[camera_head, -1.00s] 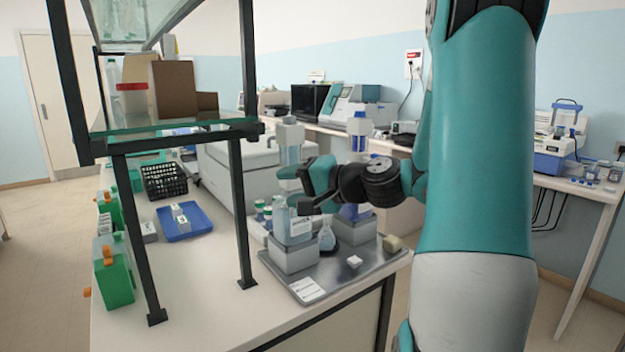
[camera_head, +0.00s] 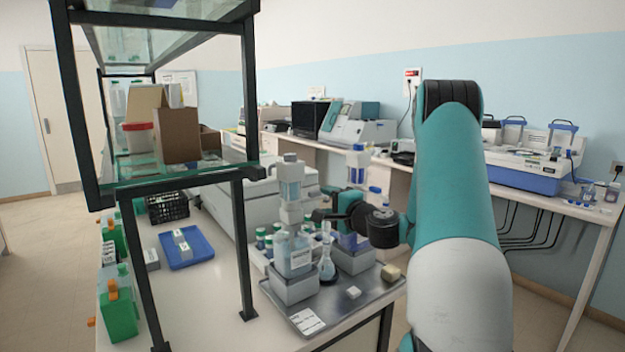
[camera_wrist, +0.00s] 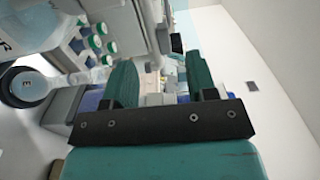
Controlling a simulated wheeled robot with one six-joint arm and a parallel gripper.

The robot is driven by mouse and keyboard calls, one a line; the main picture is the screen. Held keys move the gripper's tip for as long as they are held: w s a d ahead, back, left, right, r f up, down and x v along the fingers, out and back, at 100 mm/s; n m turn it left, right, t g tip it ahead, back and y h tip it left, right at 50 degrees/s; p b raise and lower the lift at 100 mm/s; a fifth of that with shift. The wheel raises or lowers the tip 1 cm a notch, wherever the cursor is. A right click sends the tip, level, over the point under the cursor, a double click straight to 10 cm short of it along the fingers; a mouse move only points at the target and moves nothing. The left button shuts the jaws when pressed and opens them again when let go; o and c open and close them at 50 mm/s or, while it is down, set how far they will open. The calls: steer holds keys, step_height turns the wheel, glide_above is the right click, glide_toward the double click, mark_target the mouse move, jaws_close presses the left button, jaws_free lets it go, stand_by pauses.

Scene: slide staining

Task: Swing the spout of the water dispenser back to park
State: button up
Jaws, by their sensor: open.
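Two dispensers stand side by side on the grey tray in the head view. The left one has clear liquid in its bottle (camera_head: 292,257), a grey top (camera_head: 290,160) and a grey base block (camera_head: 295,289). The right one has a blue cap (camera_head: 358,149) and blue liquid, and is partly hidden by my gripper. The clear one looks like the water dispenser, but I cannot make out its label or its spout. My gripper (camera_head: 326,207) is beside the clear dispenser's right side. In the wrist view its fingers (camera_wrist: 160,72) are apart with nothing clearly held between them.
A round flask (camera_head: 327,264) stands between the dispensers, and also shows in the wrist view (camera_wrist: 28,88). Several green-capped bottles stand behind. The grey tray (camera_head: 318,305) holds small pieces at its front. A dark-framed shelf (camera_head: 243,245) rises at left.

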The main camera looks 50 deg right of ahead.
mark_target(317, 195)
steer(key=p+x, duration=0.3)
steer(key=x, duration=0.2)
steer(key=shift+w+r, duration=0.15)
steer(key=shift+w, duration=0.25)
steer(key=shift+w+d+f, duration=0.2)
steer(key=shift+w+d, duration=0.05)
steer(key=shift+w, duration=0.45)
jaws_close()
steer(key=shift+s, duration=0.1)
